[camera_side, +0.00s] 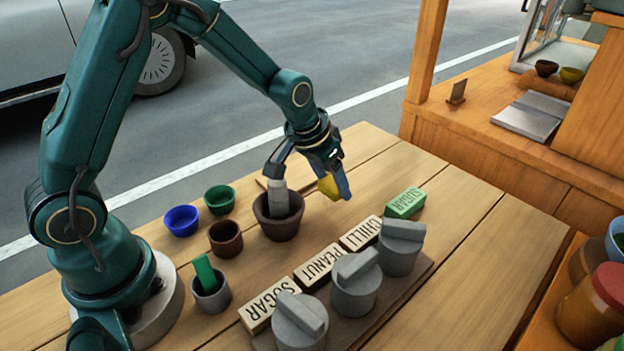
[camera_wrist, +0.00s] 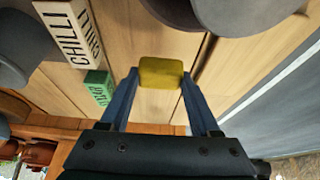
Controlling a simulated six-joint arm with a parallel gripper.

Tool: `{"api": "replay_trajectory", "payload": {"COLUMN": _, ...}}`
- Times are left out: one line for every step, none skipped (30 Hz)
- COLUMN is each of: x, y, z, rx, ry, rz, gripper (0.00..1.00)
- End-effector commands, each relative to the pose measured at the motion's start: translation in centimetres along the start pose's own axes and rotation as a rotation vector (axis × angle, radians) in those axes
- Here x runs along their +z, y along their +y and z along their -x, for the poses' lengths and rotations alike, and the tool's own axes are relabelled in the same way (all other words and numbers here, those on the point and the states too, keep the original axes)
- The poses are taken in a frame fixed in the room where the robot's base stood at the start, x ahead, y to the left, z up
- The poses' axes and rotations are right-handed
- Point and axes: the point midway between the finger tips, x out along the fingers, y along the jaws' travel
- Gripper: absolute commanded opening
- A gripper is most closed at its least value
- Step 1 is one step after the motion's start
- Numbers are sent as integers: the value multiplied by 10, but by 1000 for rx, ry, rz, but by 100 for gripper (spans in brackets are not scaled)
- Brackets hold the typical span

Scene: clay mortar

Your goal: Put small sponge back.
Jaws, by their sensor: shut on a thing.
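The small sponge is a yellow block (camera_side: 328,187) held in the air at the right of the clay mortar. In the wrist view the sponge (camera_wrist: 161,73) sits squarely between the two blue fingertips. My gripper (camera_side: 338,184) is shut on it. The sponge is partly covered by a finger in the side view. The dark brown mortar (camera_side: 272,226) stands on the wooden table with a grey pestle (camera_side: 279,196) upright in it.
Small bowls, blue (camera_side: 181,221), green (camera_side: 219,198) and brown (camera_side: 225,239), and a grey cup (camera_side: 211,296) stand left. The right tabletop (camera_side: 460,215) is clear.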

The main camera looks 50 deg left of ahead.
Motion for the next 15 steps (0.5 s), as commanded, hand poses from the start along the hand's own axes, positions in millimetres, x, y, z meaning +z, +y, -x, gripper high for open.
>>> {"api": "replay_trajectory", "payload": {"x": 6, "y": 0, "z": -9, "rx": 0, "ry": -7, "rz": 1, "gripper": 3}}
{"api": "replay_trajectory", "payload": {"x": 7, "y": 0, "z": -13, "rx": 0, "ry": -7, "rz": 2, "gripper": 3}}
{"api": "replay_trajectory", "payload": {"x": 9, "y": 0, "z": -18, "rx": 1, "ry": -7, "rz": 2, "gripper": 3}}
{"api": "replay_trajectory", "payload": {"x": 10, "y": 0, "z": -21, "rx": 1, "ry": -7, "rz": 1, "gripper": 3}}
{"api": "replay_trajectory", "payload": {"x": 11, "y": 0, "z": -23, "rx": 0, "ry": -5, "rz": 1, "gripper": 3}}
{"api": "replay_trajectory", "payload": {"x": 12, "y": 0, "z": -25, "rx": 0, "ry": -3, "rz": 1, "gripper": 3}}
{"api": "replay_trajectory", "payload": {"x": 12, "y": -1, "z": -26, "rx": 0, "ry": -3, "rz": 1, "gripper": 3}}
{"api": "replay_trajectory", "payload": {"x": 12, "y": -1, "z": -26, "rx": 0, "ry": -2, "rz": 1, "gripper": 3}}
{"api": "replay_trajectory", "payload": {"x": 12, "y": -1, "z": -26, "rx": 0, "ry": -2, "rz": 1, "gripper": 3}}
{"api": "replay_trajectory", "payload": {"x": 12, "y": -1, "z": -26, "rx": 0, "ry": -1, "rz": 1, "gripper": 3}}
{"api": "replay_trajectory", "payload": {"x": 12, "y": -1, "z": -26, "rx": 0, "ry": -1, "rz": 1, "gripper": 3}}
{"api": "replay_trajectory", "payload": {"x": 12, "y": -1, "z": -26, "rx": 0, "ry": -1, "rz": 1, "gripper": 3}}
{"api": "replay_trajectory", "payload": {"x": 12, "y": -1, "z": -26, "rx": 0, "ry": -1, "rz": 1, "gripper": 3}}
{"api": "replay_trajectory", "payload": {"x": 12, "y": -1, "z": -26, "rx": 0, "ry": -1, "rz": 1, "gripper": 3}}
{"api": "replay_trajectory", "payload": {"x": 12, "y": -1, "z": -26, "rx": 0, "ry": -1, "rz": 1, "gripper": 3}}
